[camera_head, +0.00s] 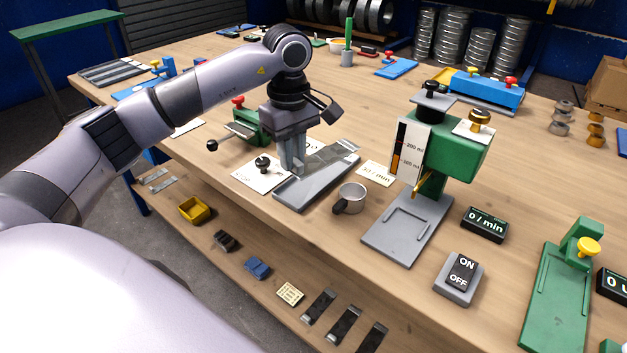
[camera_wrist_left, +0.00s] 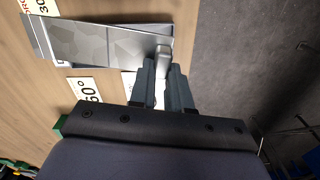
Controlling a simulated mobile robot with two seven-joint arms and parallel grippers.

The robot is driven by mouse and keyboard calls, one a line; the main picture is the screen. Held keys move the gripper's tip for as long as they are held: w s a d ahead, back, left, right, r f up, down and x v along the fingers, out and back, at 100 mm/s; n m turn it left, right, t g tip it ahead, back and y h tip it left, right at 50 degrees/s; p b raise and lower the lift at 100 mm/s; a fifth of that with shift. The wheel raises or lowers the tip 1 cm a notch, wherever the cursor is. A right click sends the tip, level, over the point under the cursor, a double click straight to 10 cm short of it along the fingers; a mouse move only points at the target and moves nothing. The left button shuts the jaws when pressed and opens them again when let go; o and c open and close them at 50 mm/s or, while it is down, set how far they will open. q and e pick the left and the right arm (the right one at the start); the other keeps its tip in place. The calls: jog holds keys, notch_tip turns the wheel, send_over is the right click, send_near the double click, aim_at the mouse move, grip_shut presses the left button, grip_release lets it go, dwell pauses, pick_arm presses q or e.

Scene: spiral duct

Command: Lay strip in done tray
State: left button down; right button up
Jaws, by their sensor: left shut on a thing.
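My left gripper (camera_head: 293,172) is shut on one end of a metal strip (camera_head: 327,154), a flat piece with a mottled galvanized finish. The strip reaches right from the fingers, over a shallow grey tray (camera_head: 302,195) near the table's front edge. In the left wrist view the strip (camera_wrist_left: 100,44) lies along the tray (camera_wrist_left: 38,36), with the fingers (camera_wrist_left: 164,72) at its near end. I cannot tell whether the strip touches the tray floor. My right gripper is not in view.
A white card with a black knob (camera_head: 263,167) is on the left. A lower shelf (camera_head: 228,262) holds small parts and dark strips.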

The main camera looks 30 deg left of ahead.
pick_arm(q)
jog(key=f+b, duration=0.1)
jog(key=a+f+n+b, duration=0.1)
jog(key=f+b, duration=0.1)
jog(key=a+f+n+b, duration=0.1)
jog(key=shift+w+f, duration=0.15)
jog(key=shift+f, duration=0.2)
jog(key=shift+f+b, duration=1)
jog(key=shift+f, duration=0.45)
jog(key=shift+c, duration=2.2)
grip_release()
